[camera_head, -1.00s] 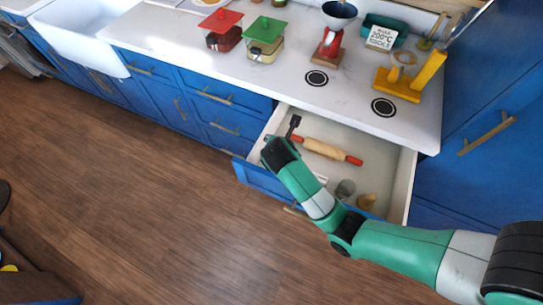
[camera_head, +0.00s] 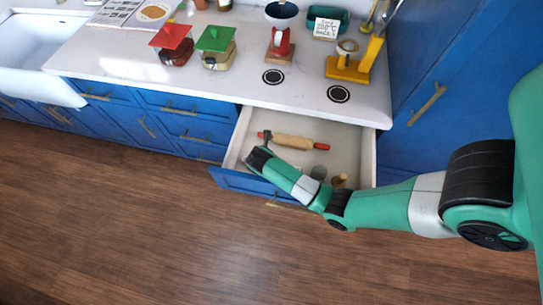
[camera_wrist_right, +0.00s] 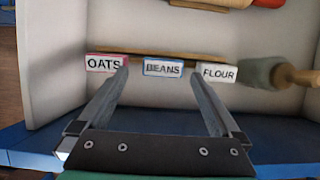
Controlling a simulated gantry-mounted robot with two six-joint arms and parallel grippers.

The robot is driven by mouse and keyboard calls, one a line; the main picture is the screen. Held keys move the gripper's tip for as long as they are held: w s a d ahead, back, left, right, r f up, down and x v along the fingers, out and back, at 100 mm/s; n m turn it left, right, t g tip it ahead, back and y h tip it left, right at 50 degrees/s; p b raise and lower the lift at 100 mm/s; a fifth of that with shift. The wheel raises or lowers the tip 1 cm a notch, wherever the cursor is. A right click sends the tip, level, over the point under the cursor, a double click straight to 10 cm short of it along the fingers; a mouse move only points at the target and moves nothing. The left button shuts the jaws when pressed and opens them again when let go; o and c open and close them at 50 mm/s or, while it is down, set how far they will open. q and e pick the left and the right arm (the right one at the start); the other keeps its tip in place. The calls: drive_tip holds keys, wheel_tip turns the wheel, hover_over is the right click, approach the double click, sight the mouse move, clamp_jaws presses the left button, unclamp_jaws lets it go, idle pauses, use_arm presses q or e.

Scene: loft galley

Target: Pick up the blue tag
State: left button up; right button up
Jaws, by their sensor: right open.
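Three small tags stand in a row in the open drawer, in the right wrist view. The middle tag, BEANS (camera_wrist_right: 163,68), has a blue edge and is the blue tag. The OATS tag (camera_wrist_right: 105,63) has a red edge and is on its left. The FLOUR tag (camera_wrist_right: 218,73) is on its right. My right gripper (camera_wrist_right: 160,80) is open and empty, with one finger toward each side of the BEANS tag. My left gripper is not in view.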

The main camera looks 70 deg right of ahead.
drive_tip(key=b+x, duration=0.1)
drive_tip(key=x, duration=0.1)
drive_tip(key=b+x, duration=0.1)
drive_tip(key=x, duration=0.2)
drive_tip(key=shift+s+d+b, duration=0.2)
drive_tip(key=shift+s+b, duration=0.05)
drive_tip(key=shift+b, duration=0.1)
drive_tip(key=c, duration=1.3)
drive_tip(key=shift+o, duration=0.2)
wheel_tip(320, 180, up, 9)
drive_tip(key=p, duration=0.4)
drive_tip(key=shift+r, duration=0.1)
drive_tip(key=shift+r+p, duration=0.3)
drive_tip(key=shift+r, duration=0.15)
